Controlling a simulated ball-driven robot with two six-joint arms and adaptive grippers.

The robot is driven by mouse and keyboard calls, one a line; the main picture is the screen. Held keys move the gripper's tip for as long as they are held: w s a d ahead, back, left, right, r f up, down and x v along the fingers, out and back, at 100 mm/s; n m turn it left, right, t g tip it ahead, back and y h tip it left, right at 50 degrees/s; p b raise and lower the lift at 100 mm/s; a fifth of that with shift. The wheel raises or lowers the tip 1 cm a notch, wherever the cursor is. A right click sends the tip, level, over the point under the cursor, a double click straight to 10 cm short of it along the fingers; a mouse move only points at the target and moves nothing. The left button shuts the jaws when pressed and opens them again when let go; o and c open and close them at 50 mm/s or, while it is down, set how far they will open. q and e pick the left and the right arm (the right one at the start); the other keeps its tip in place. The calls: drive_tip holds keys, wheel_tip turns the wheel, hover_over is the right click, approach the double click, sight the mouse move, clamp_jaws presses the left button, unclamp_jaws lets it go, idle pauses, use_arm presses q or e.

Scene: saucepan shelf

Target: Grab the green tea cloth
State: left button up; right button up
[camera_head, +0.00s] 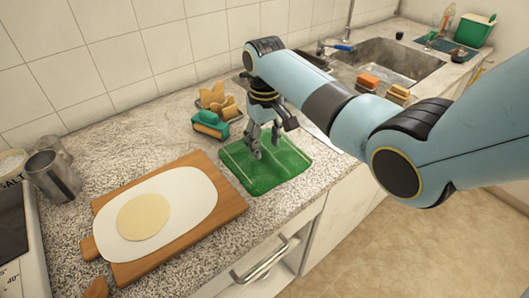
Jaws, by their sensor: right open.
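The green tea cloth (272,172) lies flat on the granite counter, near its front edge and right of the cutting board. My right gripper (264,154) points down over the cloth's upper middle, with its fingers apart and nothing seen between them. I cannot tell whether the fingertips touch the cloth. The gripper and its wrist hide a part of the cloth's far edge. My left gripper is not in view.
A wooden board (228,203) with a white sheet and pale disc lies left of the cloth. Green and yellow sponges (210,124) sit behind it. Metal cups (53,172) stand far left. The sink (390,62) is at the back right. A drawer handle (262,262) sticks out below the counter.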

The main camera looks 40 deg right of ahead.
drive_tip(key=shift+w+f, duration=0.1)
drive_tip(key=shift+f, duration=0.7)
clamp_jaws()
drive_tip(key=shift+r, duration=0.15)
